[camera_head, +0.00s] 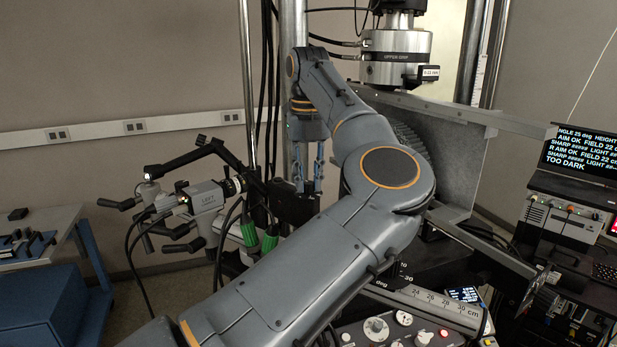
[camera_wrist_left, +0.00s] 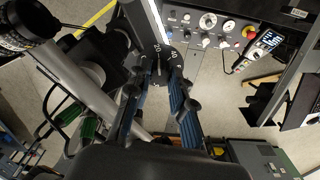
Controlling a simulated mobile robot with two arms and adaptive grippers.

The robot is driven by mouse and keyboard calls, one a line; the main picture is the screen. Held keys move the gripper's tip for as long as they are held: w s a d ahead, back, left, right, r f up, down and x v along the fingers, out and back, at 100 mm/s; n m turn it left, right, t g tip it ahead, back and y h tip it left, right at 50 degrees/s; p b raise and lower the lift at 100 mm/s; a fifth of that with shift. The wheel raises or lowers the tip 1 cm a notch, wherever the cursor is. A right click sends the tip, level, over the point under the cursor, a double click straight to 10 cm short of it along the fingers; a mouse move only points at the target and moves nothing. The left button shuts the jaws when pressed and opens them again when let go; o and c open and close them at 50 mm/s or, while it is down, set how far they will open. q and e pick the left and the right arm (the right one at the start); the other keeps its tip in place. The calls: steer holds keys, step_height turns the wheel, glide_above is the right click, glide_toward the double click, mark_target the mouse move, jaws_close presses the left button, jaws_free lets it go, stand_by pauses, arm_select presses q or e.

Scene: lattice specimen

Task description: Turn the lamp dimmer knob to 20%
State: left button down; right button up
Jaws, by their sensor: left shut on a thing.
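My left gripper (camera_head: 318,165) reaches down at the dark camera stand in the head view, its blue fingers pointing downward. In the left wrist view the two blue fingers (camera_wrist_left: 157,98) stand on either side of a dark part (camera_wrist_left: 158,75) with a white numbered arc scale. The gripper is shut on this part; whether it is the lamp dimmer knob I cannot tell. A control panel (camera_head: 345,338) with white dials and knobs lies at the bottom, partly hidden by my left arm; it also shows at the top of the left wrist view (camera_wrist_left: 195,35). My right gripper is not in view.
A camera marked LEFT (camera_head: 207,197) stands left of the gripper, with cables around it. A loading column with an upper grip (camera_head: 396,58) rises behind my arm. The monitor (camera_head: 580,155) shows "TOO DARK". A side table (camera_head: 40,255) stands at left.

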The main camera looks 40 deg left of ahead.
mark_target(309, 182)
arm_select(q)
steer(key=c, duration=1.2)
jaws_free()
steer(key=shift+o, duration=0.2)
steer(key=shift+r, duration=0.1)
step_height(309, 182, up, 12)
